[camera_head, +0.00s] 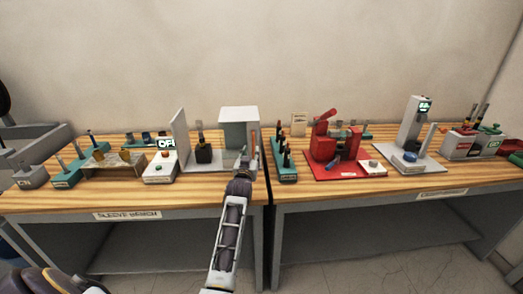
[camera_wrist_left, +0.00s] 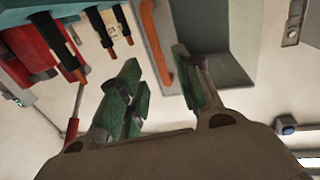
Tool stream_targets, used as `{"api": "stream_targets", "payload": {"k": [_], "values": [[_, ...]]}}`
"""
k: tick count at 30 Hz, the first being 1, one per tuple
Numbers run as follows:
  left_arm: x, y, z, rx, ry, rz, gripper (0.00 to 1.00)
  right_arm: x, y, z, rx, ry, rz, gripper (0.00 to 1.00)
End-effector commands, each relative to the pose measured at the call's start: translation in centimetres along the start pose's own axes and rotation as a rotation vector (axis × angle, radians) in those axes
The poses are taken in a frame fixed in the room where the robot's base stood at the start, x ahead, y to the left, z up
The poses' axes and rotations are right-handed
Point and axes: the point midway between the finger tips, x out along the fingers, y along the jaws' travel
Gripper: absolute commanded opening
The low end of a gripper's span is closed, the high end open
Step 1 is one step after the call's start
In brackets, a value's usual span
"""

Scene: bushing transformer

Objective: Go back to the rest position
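My left gripper (camera_head: 246,166) is in front of the grey box fixture on the sleeve bench, at the right end of the left table. In the left wrist view my left gripper (camera_wrist_left: 160,82) has its two green-padded fingers apart with nothing clamped between them. An orange bar (camera_wrist_left: 157,45) stands beyond the gap between the fingertips, along the edge of the grey box (camera_wrist_left: 215,40). In the head view the orange bar (camera_head: 253,135) is just above my gripper. My right gripper is not in view.
A teal rack (camera_head: 287,178) of dark-handled tools stands right of my gripper. A red fixture (camera_head: 325,150) and a white press stand (camera_head: 411,125) are on the right table. A white control box (camera_head: 160,168) is at left. The front table strip (camera_head: 130,200) is clear.

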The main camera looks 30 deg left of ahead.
Motion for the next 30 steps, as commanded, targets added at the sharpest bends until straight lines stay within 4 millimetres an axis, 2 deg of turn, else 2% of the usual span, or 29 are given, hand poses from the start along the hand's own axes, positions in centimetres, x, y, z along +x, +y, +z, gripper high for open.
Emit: {"api": "stream_targets", "payload": {"k": [8,14,20,30], "values": [[-0.1,0.0,0.2,0.002,-0.007,0.001,0.34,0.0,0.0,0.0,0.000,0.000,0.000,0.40],[-1.5,0.0,1.8,0.021,-0.066,0.014,0.34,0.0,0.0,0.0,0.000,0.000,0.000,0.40],[-4.7,0.2,5.2,0.058,-0.197,0.045,0.34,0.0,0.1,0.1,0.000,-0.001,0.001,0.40],[-12.7,1.4,11.4,0.133,-0.465,0.125,0.34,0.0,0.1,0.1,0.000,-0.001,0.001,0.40]]}}
